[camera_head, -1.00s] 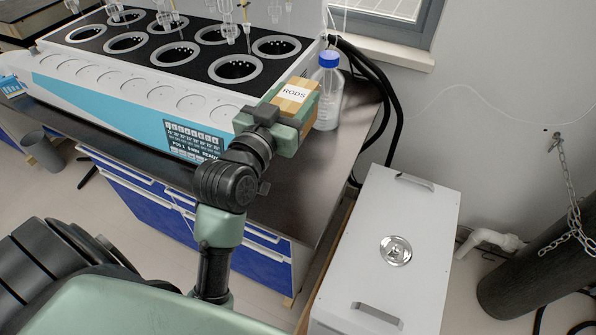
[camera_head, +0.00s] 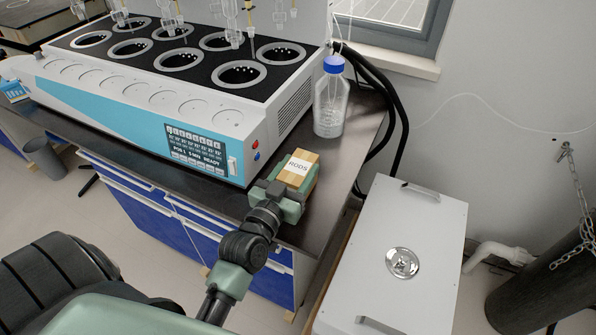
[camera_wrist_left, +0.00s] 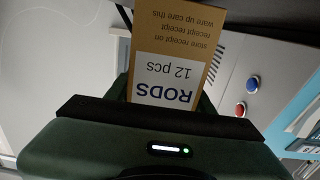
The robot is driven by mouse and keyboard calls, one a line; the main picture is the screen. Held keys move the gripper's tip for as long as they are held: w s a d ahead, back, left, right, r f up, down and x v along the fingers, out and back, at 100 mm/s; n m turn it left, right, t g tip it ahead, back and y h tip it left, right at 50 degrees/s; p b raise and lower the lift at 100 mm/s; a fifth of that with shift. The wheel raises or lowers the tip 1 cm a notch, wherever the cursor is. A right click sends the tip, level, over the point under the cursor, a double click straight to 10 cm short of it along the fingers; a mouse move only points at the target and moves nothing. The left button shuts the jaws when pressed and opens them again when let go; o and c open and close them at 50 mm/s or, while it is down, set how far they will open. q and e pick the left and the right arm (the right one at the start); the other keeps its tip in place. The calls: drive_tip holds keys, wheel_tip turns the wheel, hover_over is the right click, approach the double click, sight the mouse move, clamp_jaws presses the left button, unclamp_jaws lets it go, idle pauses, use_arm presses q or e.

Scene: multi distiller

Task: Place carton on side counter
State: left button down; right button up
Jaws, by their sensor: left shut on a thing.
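The carton (camera_head: 297,170) is a small tan box with a white label reading RODS. My left gripper (camera_head: 285,190) is shut on it, at the right end of the dark counter (camera_head: 325,190), in front of the distiller. In the left wrist view the carton (camera_wrist_left: 168,60) stands up between the fingers, with its label facing the camera. I cannot tell whether the carton's underside touches the counter. My right gripper does not show.
The multi distiller (camera_head: 150,100) fills the counter to the left. A clear bottle with a blue cap (camera_head: 331,105) stands behind the carton, near black hoses (camera_head: 400,120).

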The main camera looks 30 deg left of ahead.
use_arm(q)
drive_tip(key=shift+f, duration=0.15)
drive_tip(key=shift+f, duration=0.15)
drive_tip(key=c, duration=0.6)
unclamp_jaws()
